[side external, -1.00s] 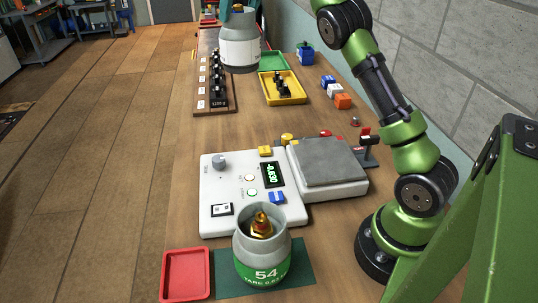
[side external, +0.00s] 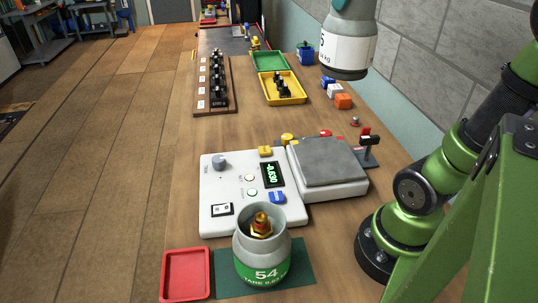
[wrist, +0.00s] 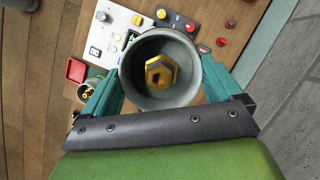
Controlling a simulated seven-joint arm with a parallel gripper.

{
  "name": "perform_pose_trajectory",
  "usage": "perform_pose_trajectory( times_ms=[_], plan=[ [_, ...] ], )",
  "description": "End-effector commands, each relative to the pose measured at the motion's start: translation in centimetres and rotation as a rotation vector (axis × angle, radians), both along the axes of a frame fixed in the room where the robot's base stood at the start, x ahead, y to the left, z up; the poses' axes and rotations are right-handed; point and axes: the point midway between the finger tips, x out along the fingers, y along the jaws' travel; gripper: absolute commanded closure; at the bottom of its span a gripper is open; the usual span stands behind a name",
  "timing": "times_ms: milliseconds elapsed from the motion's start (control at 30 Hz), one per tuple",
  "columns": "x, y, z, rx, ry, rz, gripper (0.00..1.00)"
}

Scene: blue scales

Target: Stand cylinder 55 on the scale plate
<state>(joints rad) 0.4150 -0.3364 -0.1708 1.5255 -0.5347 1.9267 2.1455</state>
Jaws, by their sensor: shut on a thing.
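A grey cylinder with a white label (side external: 347,50) hangs high at the top right in the side view, above the back of the table. Only part of its number shows, a 5. In the wrist view its open collar and brass valve (wrist: 160,72) face the camera. The grey scale plate (side external: 328,160) is bare, on the right of the white scale. In the wrist view the held cylinder hides most of the scale.
A grey cylinder 54 with a green label (side external: 262,262) stands on a green mat (side external: 300,270) in front of the scale, beside a red tray (side external: 186,275). A small red-topped stand (side external: 368,146) is right of the plate. Coloured blocks (side external: 336,92) and a yellow tray (side external: 297,97) lie behind.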

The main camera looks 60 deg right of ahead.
Motion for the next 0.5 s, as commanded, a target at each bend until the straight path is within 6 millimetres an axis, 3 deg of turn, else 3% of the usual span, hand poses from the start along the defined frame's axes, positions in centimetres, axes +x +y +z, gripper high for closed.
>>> perform_pose_trajectory(
  times_ms=[33, 200, 500],
  plan=[
    [-1.6, 0.8, -0.4, -0.004, -0.009, 0.006, 0.93],
    [-5.9, 3.5, -3.4, -0.004, -0.009, 0.034, 0.93],
    [-11.5, 7.7, -11.2, -0.005, -0.008, 0.098, 0.93]
  ],
)
